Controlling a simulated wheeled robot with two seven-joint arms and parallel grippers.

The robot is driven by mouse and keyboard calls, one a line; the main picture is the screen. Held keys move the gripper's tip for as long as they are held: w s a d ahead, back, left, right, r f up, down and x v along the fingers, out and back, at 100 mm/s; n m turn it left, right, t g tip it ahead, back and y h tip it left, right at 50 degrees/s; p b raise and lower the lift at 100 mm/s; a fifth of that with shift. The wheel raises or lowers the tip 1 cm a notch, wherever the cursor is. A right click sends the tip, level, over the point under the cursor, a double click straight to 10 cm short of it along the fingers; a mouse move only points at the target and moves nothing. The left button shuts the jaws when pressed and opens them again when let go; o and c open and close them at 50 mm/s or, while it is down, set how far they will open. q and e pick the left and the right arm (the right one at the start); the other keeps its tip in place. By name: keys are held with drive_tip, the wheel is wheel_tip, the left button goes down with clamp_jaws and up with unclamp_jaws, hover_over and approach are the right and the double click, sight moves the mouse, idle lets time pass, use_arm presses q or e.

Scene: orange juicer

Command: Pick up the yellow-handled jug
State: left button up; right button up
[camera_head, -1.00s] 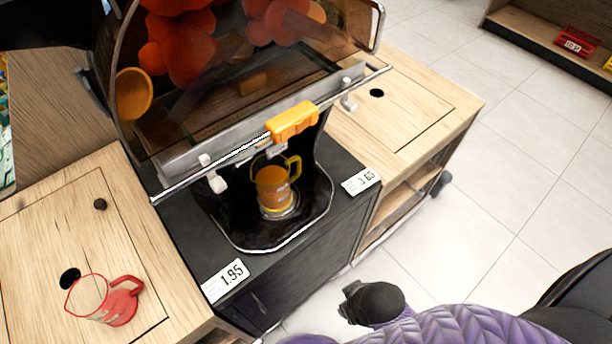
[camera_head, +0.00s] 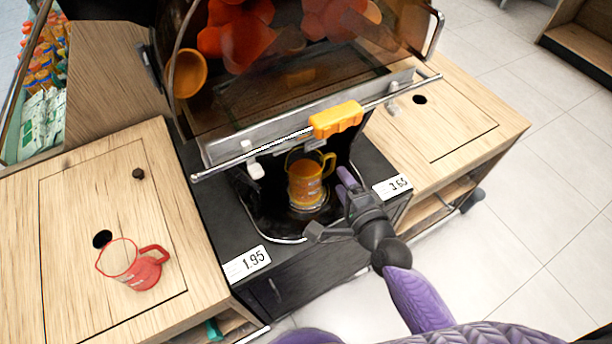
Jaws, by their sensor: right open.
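The yellow-handled jug (camera_head: 304,182) stands upright on the juicer's black tray (camera_head: 270,226), under the orange spout block. It holds orange juice, and its yellow handle is on the right side. My right gripper (camera_head: 328,205) is open and empty, just in front and to the right of the jug, with its fingers spread toward it. I see no clear contact with the jug. My left gripper is not in view.
A red-handled jug (camera_head: 133,265) stands on the left wooden counter (camera_head: 75,200). The juicer's metal bar (camera_head: 270,143) with the orange block (camera_head: 336,119) crosses above the yellow-handled jug. The right wooden counter (camera_head: 455,110) is clear. Price tags line the front edge.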

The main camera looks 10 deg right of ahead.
sight(328, 158)
drive_tip(key=b+x, duration=0.1)
drive_tip(key=x, duration=0.5)
drive_tip(key=shift+w+r+b, duration=0.1)
drive_tip(key=shift+w+b, duration=0.25)
drive_tip(key=shift+w, duration=0.05)
clamp_jaws()
idle(0.9)
